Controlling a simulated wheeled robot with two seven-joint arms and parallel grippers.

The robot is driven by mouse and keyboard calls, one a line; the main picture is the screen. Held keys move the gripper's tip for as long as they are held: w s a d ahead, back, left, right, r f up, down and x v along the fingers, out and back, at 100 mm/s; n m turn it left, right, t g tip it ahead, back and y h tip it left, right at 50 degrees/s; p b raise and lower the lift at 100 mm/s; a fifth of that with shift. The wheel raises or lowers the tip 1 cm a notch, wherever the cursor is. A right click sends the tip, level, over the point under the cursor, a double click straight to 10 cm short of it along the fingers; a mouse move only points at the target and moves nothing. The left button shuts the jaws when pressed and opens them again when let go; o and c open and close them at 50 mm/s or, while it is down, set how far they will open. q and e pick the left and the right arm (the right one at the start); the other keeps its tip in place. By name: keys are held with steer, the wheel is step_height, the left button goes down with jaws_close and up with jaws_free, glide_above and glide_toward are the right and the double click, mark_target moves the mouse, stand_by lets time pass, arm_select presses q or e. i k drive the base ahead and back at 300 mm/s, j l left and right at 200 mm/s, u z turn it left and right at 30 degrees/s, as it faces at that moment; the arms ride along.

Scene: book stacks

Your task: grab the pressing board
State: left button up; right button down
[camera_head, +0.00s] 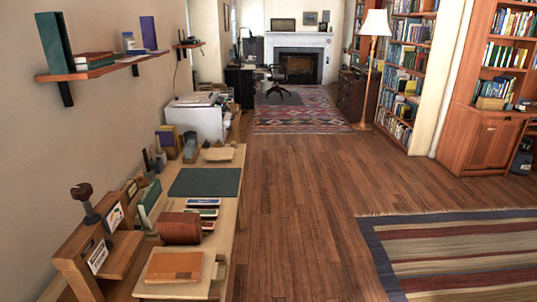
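A long wooden workbench (226,215) runs along the left wall. I cannot tell for sure which thing is the pressing board. A small flat light-wood board (218,155) lies at the bench's far end, beyond a dark green mat (205,182). At the near end, an orange-brown flat book or board (174,266) lies on a larger pale wooden board (178,290). Neither of my grippers is in view.
A brown rounded block (180,228) and small books (203,203) lie mid-bench. A wooden rack (100,252) stands at the near left. A shelf (105,66) hangs above. The wood floor (300,210) right of the bench is clear, with a striped rug (460,250).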

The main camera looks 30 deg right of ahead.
mark_target(213, 153)
steer(key=z, duration=0.75)
steer(key=i+l, duration=0.4)
steer(key=l, duration=0.2)
steer(key=i+l, duration=0.45)
steer(key=l, duration=0.2)
steer(key=i+l+z, duration=0.1)
steer(key=i+l, duration=0.3)
steer(key=l, duration=0.2)
